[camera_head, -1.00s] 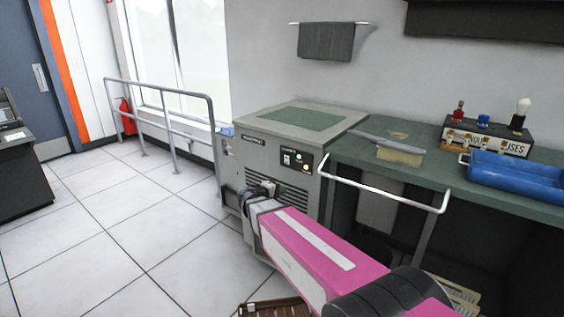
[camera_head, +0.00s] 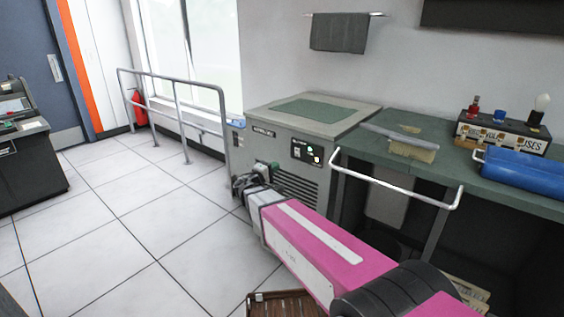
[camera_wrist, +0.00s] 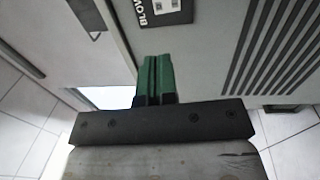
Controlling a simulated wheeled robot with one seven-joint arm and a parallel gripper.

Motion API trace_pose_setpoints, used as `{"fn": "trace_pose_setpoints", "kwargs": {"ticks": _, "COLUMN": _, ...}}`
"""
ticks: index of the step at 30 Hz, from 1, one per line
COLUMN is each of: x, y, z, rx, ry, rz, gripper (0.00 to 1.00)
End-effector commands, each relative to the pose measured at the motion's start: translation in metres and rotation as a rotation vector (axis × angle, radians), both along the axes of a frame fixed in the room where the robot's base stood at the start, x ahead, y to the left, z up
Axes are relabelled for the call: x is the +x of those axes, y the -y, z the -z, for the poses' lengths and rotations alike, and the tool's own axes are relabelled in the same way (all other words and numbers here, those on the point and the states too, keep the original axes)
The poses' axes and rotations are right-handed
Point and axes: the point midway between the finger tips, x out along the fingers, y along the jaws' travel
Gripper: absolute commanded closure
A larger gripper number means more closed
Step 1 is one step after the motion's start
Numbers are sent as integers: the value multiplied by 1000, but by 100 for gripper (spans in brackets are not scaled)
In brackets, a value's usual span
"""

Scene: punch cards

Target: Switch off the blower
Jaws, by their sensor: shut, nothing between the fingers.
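The blower is a grey cabinet (camera_head: 262,118) with a green top panel, standing left of the green bench. Its small dark control panel (camera_head: 306,152), with a pale switch and green-lit lamps, is on the front at upper right. In the wrist view a dark plate (camera_wrist: 165,10) with the letters "BLOW" and a pale switch is cut off by the top edge. My gripper (camera_head: 264,172) is in front of the cabinet, left of and below the control panel. In the wrist view its green fingers (camera_wrist: 155,62) are shut and empty, pointing towards the cabinet front, below the plate.
A white rail (camera_head: 395,185) runs along the bench front, right of my arm. A metal railing (camera_head: 180,100) stands at left. Vent slats (camera_wrist: 280,45) are right of my fingers.

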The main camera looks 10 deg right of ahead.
Motion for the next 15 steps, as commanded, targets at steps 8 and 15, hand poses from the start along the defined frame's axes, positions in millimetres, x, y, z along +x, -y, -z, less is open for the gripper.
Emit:
{"fn": "trace_pose_setpoints", "kwargs": {"ticks": 8, "x": 36, "y": 34, "z": -5, "rx": 0, "ry": 0, "rz": 3, "gripper": 100}}
{"fn": "trace_pose_setpoints", "kwargs": {"ticks": 15, "x": 67, "y": 66, "z": -11, "rx": 0, "ry": 0, "rz": 2, "gripper": 100}}
